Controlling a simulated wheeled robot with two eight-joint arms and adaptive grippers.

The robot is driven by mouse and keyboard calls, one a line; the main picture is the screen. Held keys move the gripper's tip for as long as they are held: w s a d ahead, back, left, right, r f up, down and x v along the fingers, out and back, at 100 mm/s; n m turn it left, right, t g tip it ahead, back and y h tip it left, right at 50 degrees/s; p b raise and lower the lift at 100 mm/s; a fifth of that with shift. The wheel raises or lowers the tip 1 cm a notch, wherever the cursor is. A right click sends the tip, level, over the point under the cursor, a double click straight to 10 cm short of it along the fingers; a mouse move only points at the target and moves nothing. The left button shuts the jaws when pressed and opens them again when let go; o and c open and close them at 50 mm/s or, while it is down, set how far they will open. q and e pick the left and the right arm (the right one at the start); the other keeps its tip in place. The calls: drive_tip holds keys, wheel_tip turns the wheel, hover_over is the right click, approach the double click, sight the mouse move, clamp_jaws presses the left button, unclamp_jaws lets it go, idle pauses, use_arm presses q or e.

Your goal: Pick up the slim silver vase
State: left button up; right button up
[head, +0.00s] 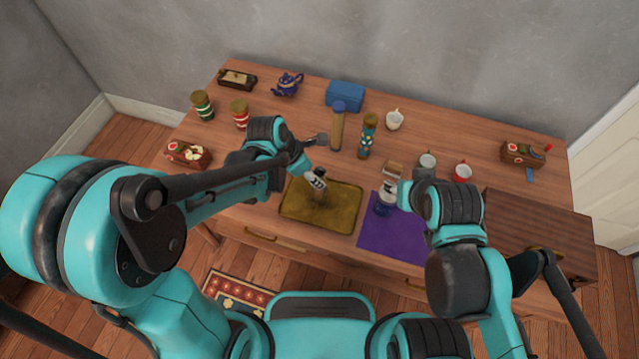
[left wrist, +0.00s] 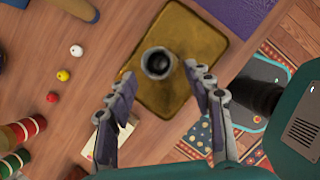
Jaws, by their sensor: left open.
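The slim silver vase (left wrist: 158,63) stands on the gold tray (head: 345,213). The left wrist view looks down on its dark round mouth and grey rim, near one edge of the tray (left wrist: 207,92). My left gripper (left wrist: 158,72) is open, with one finger on each side of the vase's mouth in that view. No contact with the vase is visible. In the head view my left gripper (head: 316,181) is over the tray and hides most of the vase. My right gripper (head: 387,192) is by the purple mat; its fingers are too small to read.
The purple mat (head: 395,238) lies right of the tray. Behind the tray stand a tall brown bottle (head: 337,130) and a patterned bottle (head: 368,138). Several cups, including a white cup (head: 395,120), stand farther right. Striped jars (head: 203,106) are at the left.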

use_arm(q)
drive_tip(key=b+x, duration=0.1)
drive_tip(key=x, duration=0.2)
drive_tip(key=b+x, duration=0.1)
drive_tip(key=x, duration=0.1)
drive_tip(key=b+x, duration=0.1)
drive_tip(key=x, duration=0.2)
drive_tip(key=shift+w+d+r+b, duration=0.2)
drive_tip(key=shift+d+b, duration=0.15)
drive_tip(key=shift+r, duration=0.1)
clamp_jaws()
